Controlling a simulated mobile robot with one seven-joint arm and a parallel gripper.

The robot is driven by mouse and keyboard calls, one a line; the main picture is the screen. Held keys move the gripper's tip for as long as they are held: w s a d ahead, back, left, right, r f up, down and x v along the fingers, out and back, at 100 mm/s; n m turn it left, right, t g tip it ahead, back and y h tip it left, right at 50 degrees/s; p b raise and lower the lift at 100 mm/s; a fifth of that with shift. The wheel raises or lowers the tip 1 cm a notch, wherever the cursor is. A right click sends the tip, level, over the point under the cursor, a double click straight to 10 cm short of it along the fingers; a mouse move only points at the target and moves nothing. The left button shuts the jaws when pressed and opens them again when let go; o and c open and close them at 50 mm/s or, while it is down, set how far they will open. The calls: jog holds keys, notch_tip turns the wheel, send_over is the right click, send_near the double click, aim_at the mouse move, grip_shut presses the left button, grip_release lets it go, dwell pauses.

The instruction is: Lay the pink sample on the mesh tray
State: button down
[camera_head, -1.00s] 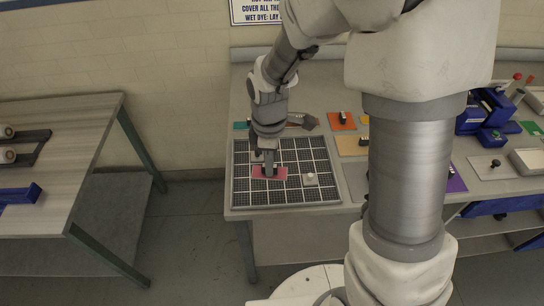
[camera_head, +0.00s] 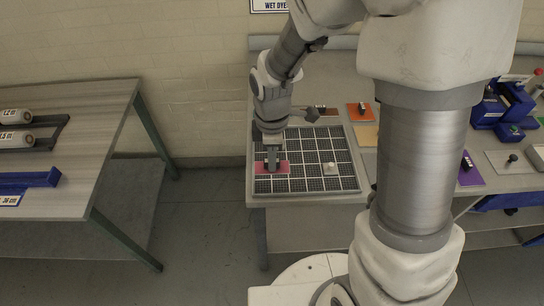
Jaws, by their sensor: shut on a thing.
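The pink sample (camera_head: 281,168) is a small flat piece over the left part of the mesh tray, partly hidden by my gripper. The mesh tray (camera_head: 345,160) is a dark grid with pale dividing lines, flat on the bench. My gripper (camera_head: 272,168) points down and is shut at the sample. I cannot tell whether the sample touches the mesh or hangs just above it.
Orange (camera_head: 360,111) and purple (camera_head: 470,172) pieces with dark knobs lie on the bench. Blue devices (camera_head: 503,108) stand at the right. A separate table (camera_head: 70,105) with rolls (camera_head: 14,139) and a blue bar (camera_head: 35,178) is at the left, across a floor gap.

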jog(key=shift+f+b, duration=2.9)
jog(key=shift+f, duration=0.85)
jog(key=shift+f+b, duration=0.45)
jog(key=shift+f, duration=0.25)
jog(key=c, duration=0.8)
grip_release()
notch_tip(320, 180, up, 18)
jog(key=shift+f+p, duration=0.25)
jog(key=shift+p, duration=0.9)
